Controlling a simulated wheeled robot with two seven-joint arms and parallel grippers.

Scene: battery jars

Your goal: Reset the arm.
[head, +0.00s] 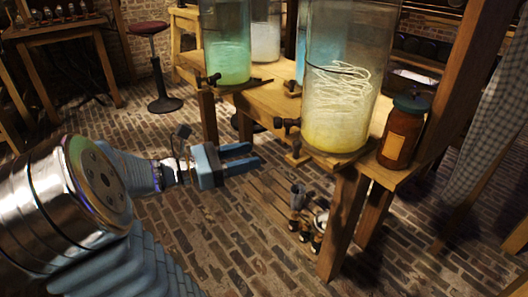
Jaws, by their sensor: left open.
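My left arm comes in from the left, and its blue gripper (252,157) is open and empty, with its two fingers pointing right. It is over the brick floor, in front of the wooden bench (256,103). Large glass jars with taps stand on the bench: one with yellow liquid and pale coils (338,105), one with green liquid (229,62), and others behind. A brown jar (401,135) with a dark lid and a label stands at the bench's right end. My right gripper is not in view.
A low slatted board (268,190) with small pots and bottles (304,225) is under the bench. A red-topped stool (149,29) and a wooden table (56,32) stand at the back left. A checked cloth (492,125) hangs at the right. The brick floor in front is clear.

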